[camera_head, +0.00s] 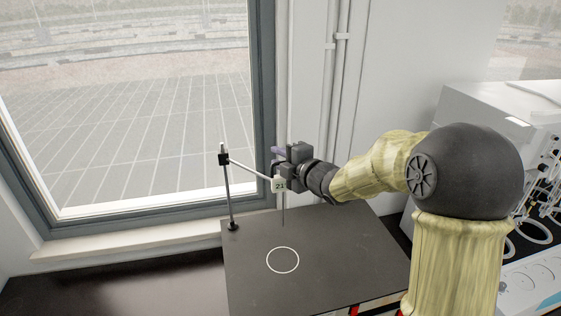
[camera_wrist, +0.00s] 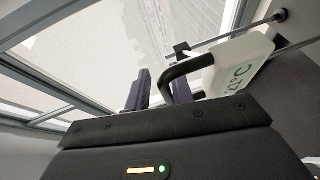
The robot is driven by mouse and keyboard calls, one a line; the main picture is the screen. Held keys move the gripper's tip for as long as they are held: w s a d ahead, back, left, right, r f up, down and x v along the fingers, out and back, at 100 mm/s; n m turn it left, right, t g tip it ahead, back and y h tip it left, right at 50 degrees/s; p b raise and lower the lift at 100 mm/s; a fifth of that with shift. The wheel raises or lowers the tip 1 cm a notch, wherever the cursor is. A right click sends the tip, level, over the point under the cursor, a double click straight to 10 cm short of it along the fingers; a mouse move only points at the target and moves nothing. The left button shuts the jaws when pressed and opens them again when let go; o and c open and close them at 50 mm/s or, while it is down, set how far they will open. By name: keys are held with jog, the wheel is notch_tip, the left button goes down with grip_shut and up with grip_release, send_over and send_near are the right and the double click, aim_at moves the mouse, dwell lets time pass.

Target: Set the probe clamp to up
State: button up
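The probe clamp (camera_head: 224,159) is a small black block high on a thin upright rod (camera_head: 229,195). A pale arm (camera_head: 250,170) runs from it to a white probe head (camera_head: 279,185) reading 21, with a thin probe (camera_head: 283,214) hanging above the plate. In the wrist view the white probe head (camera_wrist: 238,65) has a black curved handle (camera_wrist: 185,68). My gripper (camera_head: 279,150) is beside the probe head. In the wrist view my gripper (camera_wrist: 158,85) has its fingers apart, with the handle's near leg seemingly between them. Whether they touch it is unclear.
A dark plate (camera_head: 250,290) with a white ring (camera_head: 283,260) lies under the probe, with its surface clear. A window (camera_head: 130,110) and its frame are close behind the stand. White equipment with tubing (camera_head: 500,130) stands at the right.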

jog(key=shift+o, duration=0.5)
jog(key=shift+s+f, duration=0.1)
jog(key=shift+s+d+b, duration=0.3)
jog(key=shift+d, duration=0.1)
jog(key=b+v, duration=0.4)
jog(key=v, duration=1.2)
jog(key=shift+s+r, duration=0.2)
jog(key=shift+d, duration=0.1)
